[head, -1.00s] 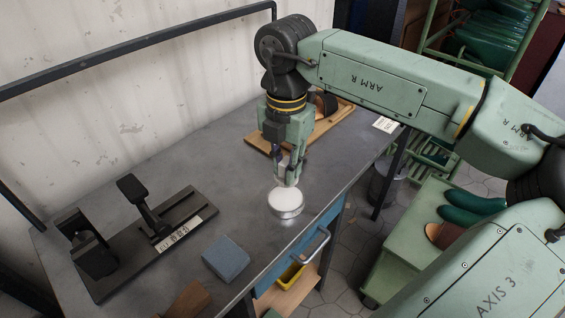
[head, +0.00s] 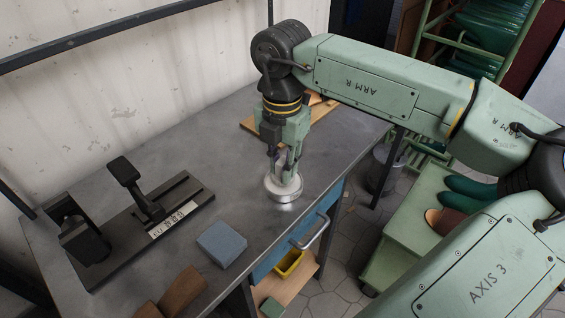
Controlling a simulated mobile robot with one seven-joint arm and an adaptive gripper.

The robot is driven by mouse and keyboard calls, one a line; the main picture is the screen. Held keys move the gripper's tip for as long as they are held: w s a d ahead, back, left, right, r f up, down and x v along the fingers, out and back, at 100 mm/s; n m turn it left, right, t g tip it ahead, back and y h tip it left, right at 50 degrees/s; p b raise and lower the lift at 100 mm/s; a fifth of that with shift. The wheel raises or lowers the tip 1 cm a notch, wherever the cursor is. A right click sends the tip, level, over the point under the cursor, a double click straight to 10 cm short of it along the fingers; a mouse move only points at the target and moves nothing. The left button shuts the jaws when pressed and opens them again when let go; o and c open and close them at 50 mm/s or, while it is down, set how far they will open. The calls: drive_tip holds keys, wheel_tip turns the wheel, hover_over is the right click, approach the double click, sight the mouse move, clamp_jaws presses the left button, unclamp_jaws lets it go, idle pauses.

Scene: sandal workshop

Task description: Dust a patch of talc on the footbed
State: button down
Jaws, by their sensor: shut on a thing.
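A round, shallow metal tin (head: 284,196) with white contents, apparently talc, stands near the table's front edge. My gripper (head: 285,174) points straight down over the tin. Its fingers are shut on a small pale thing whose lower end meets the white contents; I cannot tell its exact shape or how deep it sits. A wooden board (head: 249,126) lies behind my gripper, mostly hidden by it. I cannot make out a footbed on the board now.
A black bench fixture (head: 140,225) with a labelled base stands at the left of the grey table (head: 215,150). A blue-grey block (head: 221,244) and brown wooden pieces (head: 184,292) lie near the front. A drawer handle (head: 316,233) sticks out below the edge.

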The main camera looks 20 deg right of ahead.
sight(282, 161)
drive_tip(key=shift+f+b, duration=0.6)
drive_tip(key=shift+b, duration=0.25)
idle(2.1)
drive_tip(key=shift+r, duration=0.15)
drive_tip(key=shift+r+p, duration=1.85)
drive_tip(key=shift+r, duration=1.6)
drive_tip(key=shift+w, duration=0.1)
